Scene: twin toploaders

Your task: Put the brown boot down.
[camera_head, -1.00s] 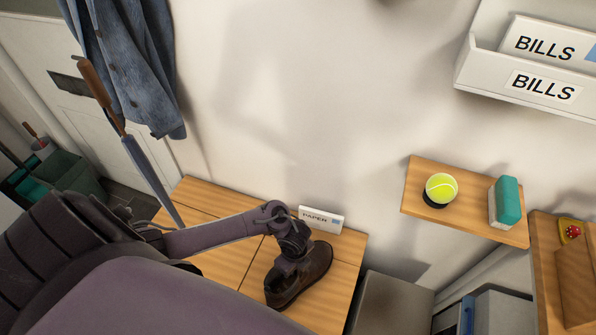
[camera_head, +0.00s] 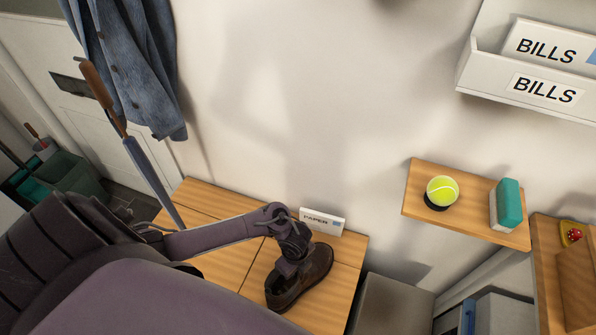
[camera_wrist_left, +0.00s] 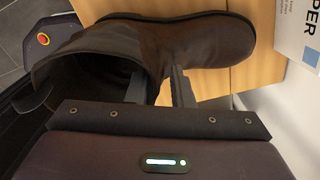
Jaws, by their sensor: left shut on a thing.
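The brown boot (camera_head: 312,278) is at the wooden bench top (camera_head: 222,262), near its right end, with its toe pointing up and right in the head view. My left gripper (camera_head: 288,268) is shut on the boot at its upper part. In the left wrist view the boot (camera_wrist_left: 190,38) lies across the top, with its open shaft at the left and the fingers (camera_wrist_left: 158,88) at its side. The sole appears close to the wood, but I cannot tell whether it touches. My right gripper is not in view.
A box marked PAPER (camera_head: 322,221) stands at the bench's back edge by the wall. An umbrella (camera_head: 150,180) leans at the left.

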